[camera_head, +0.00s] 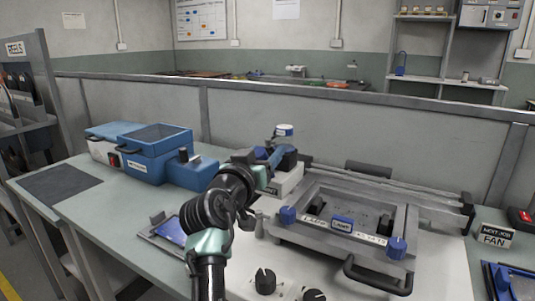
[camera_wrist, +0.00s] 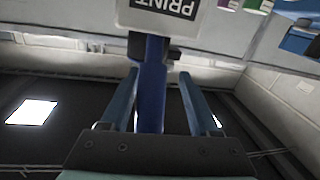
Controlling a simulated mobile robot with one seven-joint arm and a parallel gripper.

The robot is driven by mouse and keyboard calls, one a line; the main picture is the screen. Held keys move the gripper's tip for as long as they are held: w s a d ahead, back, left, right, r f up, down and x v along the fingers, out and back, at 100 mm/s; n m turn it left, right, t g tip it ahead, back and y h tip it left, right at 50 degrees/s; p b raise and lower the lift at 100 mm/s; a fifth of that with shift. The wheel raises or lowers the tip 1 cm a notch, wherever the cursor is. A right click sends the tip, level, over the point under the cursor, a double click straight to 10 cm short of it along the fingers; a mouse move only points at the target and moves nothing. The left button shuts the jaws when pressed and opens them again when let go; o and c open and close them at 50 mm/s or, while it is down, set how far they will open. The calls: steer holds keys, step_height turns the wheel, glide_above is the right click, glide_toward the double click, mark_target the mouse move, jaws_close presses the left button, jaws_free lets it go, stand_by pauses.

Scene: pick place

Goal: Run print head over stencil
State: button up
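The stencil printer's grey metal frame (camera_head: 433,236) lies on the bench at right, with blue knobs at its front. The print head (camera_head: 286,184) is a pale block at its left end, with dark and blue parts on top. A blue handle carries a white label (camera_head: 284,130); in the wrist view the label reads PRINT (camera_wrist: 178,12). My gripper (camera_head: 270,156) reaches it from the left. In the wrist view, my fingers (camera_wrist: 158,85) are open on either side of the blue handle (camera_wrist: 151,95), with a gap visible at right. My arm hides part of the head's base.
Two rails (camera_head: 400,188) run along the printer's back. A black front handle (camera_head: 378,277) and dark knobs (camera_head: 265,281) stand near the front.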

steer(key=shift+d, duration=0.15)
steer(key=p+v, duration=0.1)
steer(key=v, duration=1.2)
